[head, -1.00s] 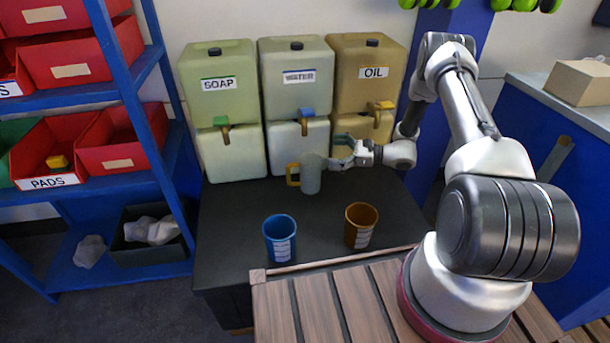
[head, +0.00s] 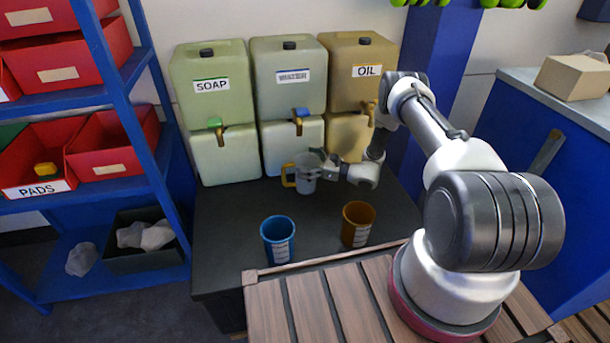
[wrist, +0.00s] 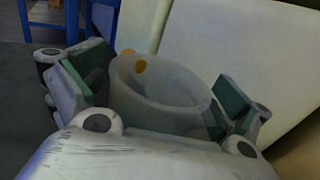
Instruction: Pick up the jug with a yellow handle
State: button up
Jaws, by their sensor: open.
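The jug with a yellow handle (head: 306,180) is a translucent grey vessel standing upright on the dark counter, below the WATER container. Its yellow handle (head: 288,174) points left in the head view. My gripper (head: 322,168) is at the jug's right side, low over the counter. In the wrist view my gripper (wrist: 165,105) is open, with one green-padded finger on each side of the jug's round rim (wrist: 160,80). I cannot tell whether the pads touch the wall. The jug's lower part is hidden there.
A blue cup (head: 278,240) and a brown cup (head: 357,222) stand nearer on the counter (head: 225,230). SOAP (head: 212,85), WATER (head: 290,80) and OIL (head: 362,75) containers with taps stand behind. A blue shelf (head: 120,100) with red bins is at left.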

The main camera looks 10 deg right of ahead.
jog(key=c, duration=1.3)
jog(key=shift+o, duration=0.2)
jog(key=shift+r, duration=0.1)
